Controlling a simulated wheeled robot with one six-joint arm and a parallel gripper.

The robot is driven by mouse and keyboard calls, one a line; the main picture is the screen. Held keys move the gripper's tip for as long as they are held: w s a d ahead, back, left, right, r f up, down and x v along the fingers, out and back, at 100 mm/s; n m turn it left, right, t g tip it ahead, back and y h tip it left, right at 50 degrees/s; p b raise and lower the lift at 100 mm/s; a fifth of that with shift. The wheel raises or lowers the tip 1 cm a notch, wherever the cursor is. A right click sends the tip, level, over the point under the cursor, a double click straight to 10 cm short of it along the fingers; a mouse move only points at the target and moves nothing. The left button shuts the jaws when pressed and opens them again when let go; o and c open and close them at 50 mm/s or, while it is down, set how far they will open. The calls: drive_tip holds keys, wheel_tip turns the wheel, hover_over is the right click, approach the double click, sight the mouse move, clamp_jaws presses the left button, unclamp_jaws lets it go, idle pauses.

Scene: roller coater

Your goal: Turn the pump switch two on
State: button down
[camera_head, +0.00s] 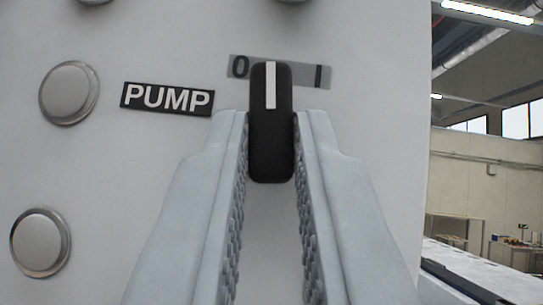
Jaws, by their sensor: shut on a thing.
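The black pump switch knob (271,150) is in the upper middle of the camera view, on a pale panel. Its white pointer line points straight up, between the "0" and the "I" of the grey label strip (302,74) and a little nearer the "0". A black "PUMP" label (167,98) is to its left. My gripper (272,118) is shut on the knob, with one ridged finger on each side. No number that tells which pump switch this is can be seen.
Round silver-rimmed buttons sit on the panel (110,190) at the upper left (69,93) and lower left (40,243). Parts of other round fittings show at the top edge. The panel ends at the right, with an open hall beyond.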

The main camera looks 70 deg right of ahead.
drive_tip(key=m+g+h, duration=0.1)
drive_tip(key=m+g, duration=0.1)
drive_tip(key=m, duration=0.1)
drive_tip(key=m+g+h, duration=0.1)
drive_tip(key=m+g, duration=0.2)
drive_tip(key=w+m+g, duration=0.1)
drive_tip(key=m+g, duration=0.1)
drive_tip(key=g, duration=0.1)
drive_tip(key=shift+a+f+m+h, duration=0.1)
drive_tip(key=shift+m+h, duration=0.3)
drive_tip(key=shift+w+a+r+m+g+y, duration=0.1)
drive_tip(key=shift+m+g+y, duration=0.05)
drive_tip(key=shift+m+g, duration=1.75)
drive_tip(key=shift+w+a+r+m+g+y, duration=0.1)
drive_tip(key=shift+m+g+y, duration=0.05)
drive_tip(key=shift+m+g, duration=1.7)
drive_tip(key=shift+m, duration=0.35)
drive_tip(key=c, duration=1.4)
unclamp_jaws()
drive_tip(key=shift+c, duration=0.2)
drive_tip(key=v, duration=1.7)
drive_tip(key=shift+a, duration=0.15)
